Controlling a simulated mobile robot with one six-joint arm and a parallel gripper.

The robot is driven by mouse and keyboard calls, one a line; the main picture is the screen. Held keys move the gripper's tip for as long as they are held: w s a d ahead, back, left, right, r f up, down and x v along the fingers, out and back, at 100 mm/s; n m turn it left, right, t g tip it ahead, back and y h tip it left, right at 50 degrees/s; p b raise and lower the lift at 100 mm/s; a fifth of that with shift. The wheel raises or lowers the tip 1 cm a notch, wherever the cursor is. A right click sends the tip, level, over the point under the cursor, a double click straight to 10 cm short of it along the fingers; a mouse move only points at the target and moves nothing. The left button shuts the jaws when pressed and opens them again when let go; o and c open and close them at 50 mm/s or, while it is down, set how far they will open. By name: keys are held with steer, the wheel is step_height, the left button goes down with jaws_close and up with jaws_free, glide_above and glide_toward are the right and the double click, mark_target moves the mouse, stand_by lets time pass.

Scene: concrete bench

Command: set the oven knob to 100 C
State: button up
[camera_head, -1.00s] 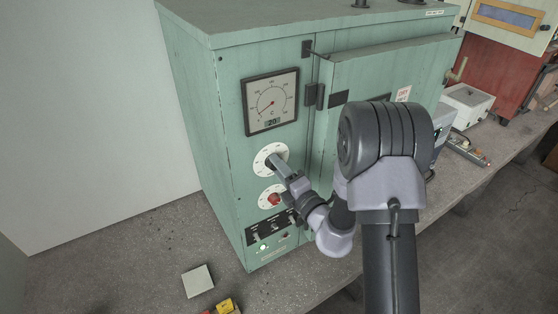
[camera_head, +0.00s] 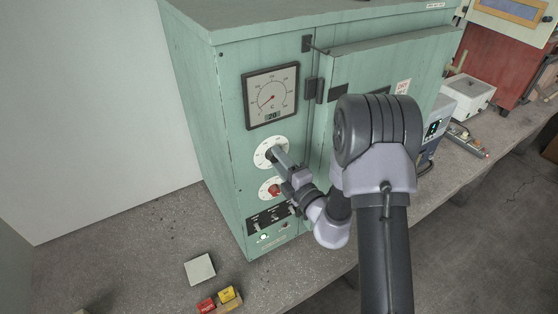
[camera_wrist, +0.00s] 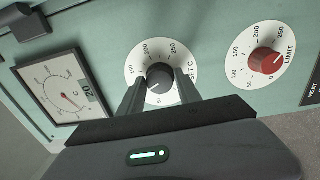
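The SET C knob (camera_wrist: 159,77) is dark and sits on a white dial (camera_wrist: 133,68) on the green oven front (camera_head: 225,150). My gripper (camera_wrist: 159,80) is open, with one finger on each side of the knob and a small gap to it on both sides. In the head view my gripper (camera_head: 277,158) reaches the upper dial (camera_head: 262,152) and hides part of it. The knob's exact setting is hard to read. The temperature gauge (camera_head: 271,96) has its needle low and its display reads 20.
A red LIMIT knob (camera_wrist: 266,61) on its own white dial is close to the right of my gripper. Switches (camera_head: 268,218) sit below. A pale square plate (camera_head: 199,269) and red (camera_head: 206,305) and yellow (camera_head: 227,293) blocks lie on the bench.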

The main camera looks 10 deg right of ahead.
steer(key=shift+o, duration=1.3)
